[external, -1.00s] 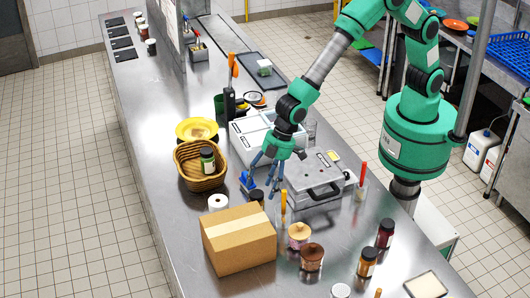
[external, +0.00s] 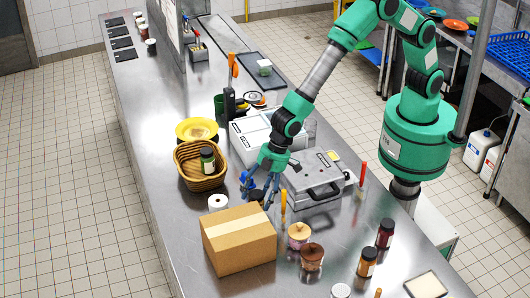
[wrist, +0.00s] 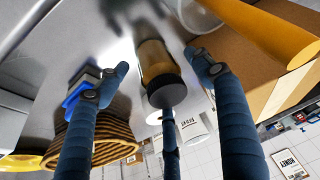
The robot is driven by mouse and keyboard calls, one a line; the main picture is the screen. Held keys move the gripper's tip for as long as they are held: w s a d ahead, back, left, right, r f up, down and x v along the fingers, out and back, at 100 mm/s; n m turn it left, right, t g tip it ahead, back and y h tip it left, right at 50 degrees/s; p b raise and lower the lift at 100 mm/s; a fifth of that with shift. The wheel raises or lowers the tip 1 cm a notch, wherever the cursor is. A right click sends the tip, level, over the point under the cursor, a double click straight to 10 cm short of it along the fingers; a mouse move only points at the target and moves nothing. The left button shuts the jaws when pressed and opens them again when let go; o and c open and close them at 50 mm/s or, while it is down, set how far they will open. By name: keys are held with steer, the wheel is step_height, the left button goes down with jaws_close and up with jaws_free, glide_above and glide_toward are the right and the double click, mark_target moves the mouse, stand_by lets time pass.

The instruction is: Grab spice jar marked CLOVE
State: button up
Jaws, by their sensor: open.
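A jar with a dark lid and an amber-brown body (wrist: 155,58) stands between my fingers in the wrist view; I cannot read a label on it. In the external view its dark lid (external: 256,195) shows behind the cardboard box, partly covered by my fingers. My gripper (external: 258,190) is open, pointing down over this jar; in the wrist view its blue fingers (wrist: 157,70) are spread on both sides of the jar, with a third finger below its lid. Other jars are a green-labelled one (external: 207,161) in the basket, a dark red one (external: 385,234) and an amber one (external: 367,263).
The cardboard box (external: 238,240) stands close in front of the jar. A wicker basket (external: 200,183), a white roll (external: 218,202) and a small blue object (wrist: 78,95) are to the left. A grey case (external: 312,180) is to the right. The counter's left strip is clear.

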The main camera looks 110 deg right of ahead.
steer(key=shift+x, duration=1.5)
steer(key=shift+c, duration=0.3)
steer(key=c, duration=1.2)
steer(key=shift+r, duration=0.1)
steer(key=shift+r+p, duration=0.35)
steer(key=shift+r, duration=4.6)
